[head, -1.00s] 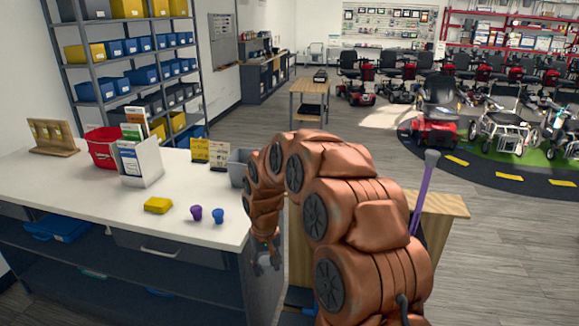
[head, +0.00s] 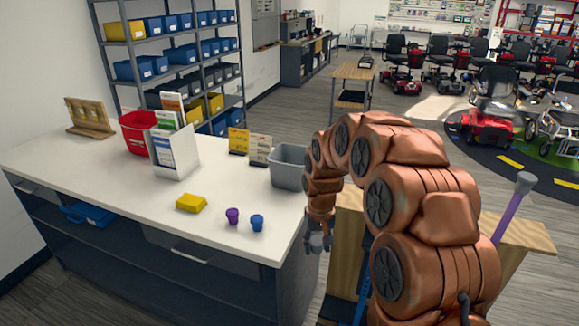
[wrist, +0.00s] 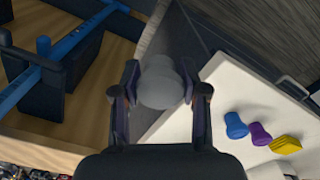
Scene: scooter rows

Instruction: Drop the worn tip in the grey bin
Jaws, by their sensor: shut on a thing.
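My gripper (head: 319,240) hangs beside the right edge of the white counter, below and in front of the grey bin. In the wrist view my gripper (wrist: 161,88) is shut on a rounded grey tip, the worn tip (wrist: 162,78), held between the two fingers. In the head view the tip is too small to make out clearly. The grey bin (head: 288,168) stands on the counter's back right corner, just left of my arm. Its inside is mostly hidden from here.
A purple tip (head: 232,216), a blue tip (head: 257,222) and a yellow block (head: 191,203) lie on the counter (head: 110,172). A leaflet holder (head: 175,153) and red bucket (head: 137,135) stand further left. A purple cane (head: 510,212) rises behind my arm at right.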

